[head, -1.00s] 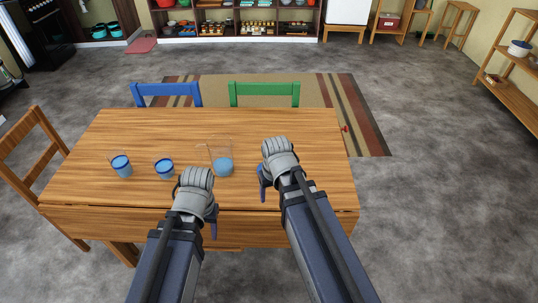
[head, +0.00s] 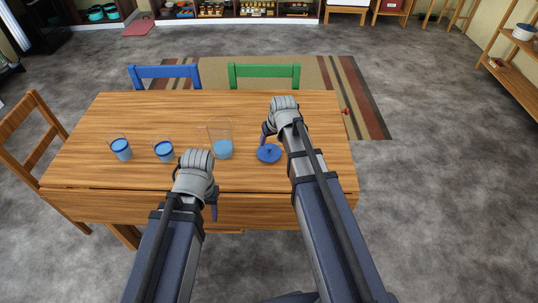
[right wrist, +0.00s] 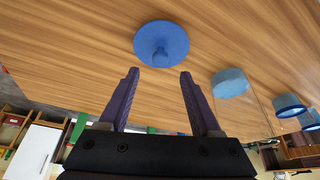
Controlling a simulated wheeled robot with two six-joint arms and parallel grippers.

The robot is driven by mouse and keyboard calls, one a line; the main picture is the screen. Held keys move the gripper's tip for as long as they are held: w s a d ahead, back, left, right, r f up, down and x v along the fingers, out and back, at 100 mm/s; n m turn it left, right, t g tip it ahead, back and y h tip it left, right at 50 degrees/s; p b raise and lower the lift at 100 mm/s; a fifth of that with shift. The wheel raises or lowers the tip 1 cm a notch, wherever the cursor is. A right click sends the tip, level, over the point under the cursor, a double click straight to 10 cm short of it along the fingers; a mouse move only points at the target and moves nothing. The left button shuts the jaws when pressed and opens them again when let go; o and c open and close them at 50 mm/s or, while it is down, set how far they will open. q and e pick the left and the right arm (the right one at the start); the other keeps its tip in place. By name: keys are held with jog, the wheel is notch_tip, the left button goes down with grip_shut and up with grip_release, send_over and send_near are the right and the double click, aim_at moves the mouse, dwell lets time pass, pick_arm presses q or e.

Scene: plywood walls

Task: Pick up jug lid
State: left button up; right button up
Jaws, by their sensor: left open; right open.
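The jug lid (head: 269,153) is a blue disc with a knob, lying on the wooden table (head: 110,180) to the right of the jug. It also shows in the right wrist view (right wrist: 161,43), beyond the fingertips. The clear jug (head: 222,142) holds blue liquid and stands upright without a lid. My right gripper (head: 266,138) is open and empty, above the table just behind the lid; in the right wrist view its two fingers (right wrist: 158,72) are apart and do not touch the lid. My left gripper (head: 213,210) is near the table's front edge, left of the lid, with its fingers mostly hidden.
Two glasses of blue liquid, one (head: 121,149) further left and one (head: 164,151) nearer the jug, stand on the table. A blue chair (head: 165,73) and a green chair (head: 264,72) are behind it. The table's right part is clear.

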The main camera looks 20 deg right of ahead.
aim_at(269, 146)
jog(key=shift+b+x, duration=2.55)
jog(key=shift+x, duration=0.05)
jog(key=shift+s, duration=0.2)
jog(key=shift+c, duration=0.2)
grip_shut()
